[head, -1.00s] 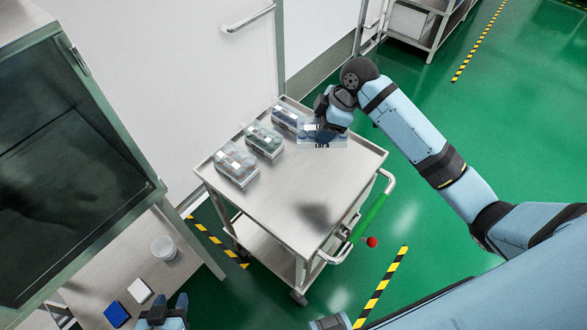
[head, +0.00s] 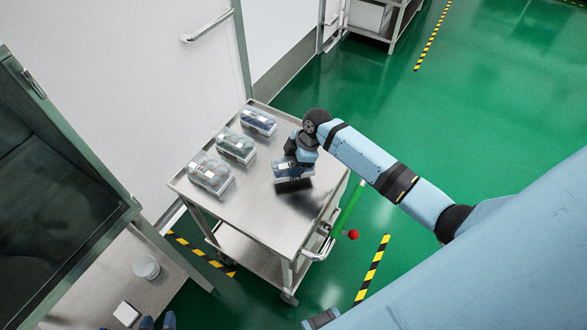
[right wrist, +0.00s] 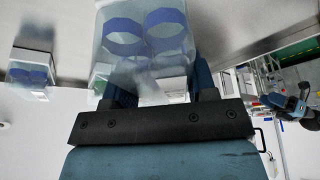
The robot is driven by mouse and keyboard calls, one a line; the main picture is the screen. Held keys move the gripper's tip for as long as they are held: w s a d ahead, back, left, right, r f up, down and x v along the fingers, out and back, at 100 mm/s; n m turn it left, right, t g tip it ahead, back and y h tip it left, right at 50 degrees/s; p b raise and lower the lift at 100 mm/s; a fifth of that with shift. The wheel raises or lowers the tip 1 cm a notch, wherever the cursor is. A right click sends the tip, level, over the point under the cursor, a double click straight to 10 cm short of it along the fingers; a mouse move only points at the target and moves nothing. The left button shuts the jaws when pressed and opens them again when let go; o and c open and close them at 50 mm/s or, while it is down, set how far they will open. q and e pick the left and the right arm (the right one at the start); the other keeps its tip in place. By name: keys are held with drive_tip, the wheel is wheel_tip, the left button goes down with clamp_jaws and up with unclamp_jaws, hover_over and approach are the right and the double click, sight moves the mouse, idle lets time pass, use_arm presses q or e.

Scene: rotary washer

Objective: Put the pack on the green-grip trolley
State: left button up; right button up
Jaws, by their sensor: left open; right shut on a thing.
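The trolley (head: 245,215) has a steel top and a green grip (head: 348,207) on its right end. My right gripper (head: 298,158) is shut on a clear pack (head: 290,169) with blue contents. The pack is low over the right part of the trolley top, with a dark shadow close at its front edge; I cannot tell whether it touches. It also shows between the fingers in the right wrist view (right wrist: 145,40). My left gripper (head: 158,322) is open at the bottom edge, mostly cut off.
Three similar packs, far (head: 258,122), middle (head: 235,146) and near (head: 209,174), stand in a row along the trolley's left side. The front of the top is bare. A counter with a white cup (head: 146,267) and a white block (head: 126,314) is at lower left.

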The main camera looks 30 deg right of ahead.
drive_tip(key=shift+f, duration=1.65)
drive_tip(key=shift+f, duration=0.15)
drive_tip(key=o, duration=1)
